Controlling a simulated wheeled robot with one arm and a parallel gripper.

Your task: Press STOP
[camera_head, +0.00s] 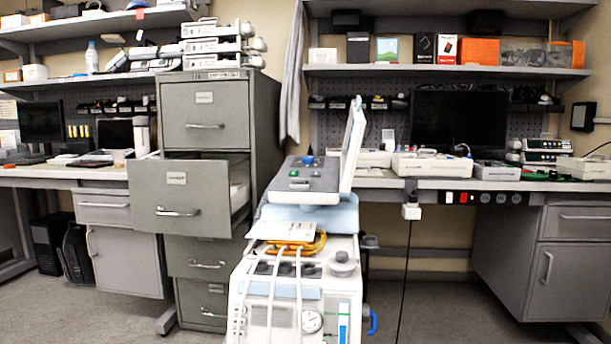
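No label reading STOP can be made out in the head view. A stack of white devices (213,46), possibly pumps, sits on top of the grey filing cabinet (203,103); their buttons are too small to read. A white and blue medical machine (290,290) stands in the middle foreground. Its grey top panel (307,182) has a blue knob and small green and red parts. Its screen (352,140) is seen nearly edge-on, so its face is mostly hidden. My gripper is not in view.
One cabinet drawer (180,198) is pulled open. A right bench (540,186) holds a dark monitor (459,121) and white devices (432,166). A black cable (405,265) hangs to the floor. Grey floor (440,310) is free to the machine's right.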

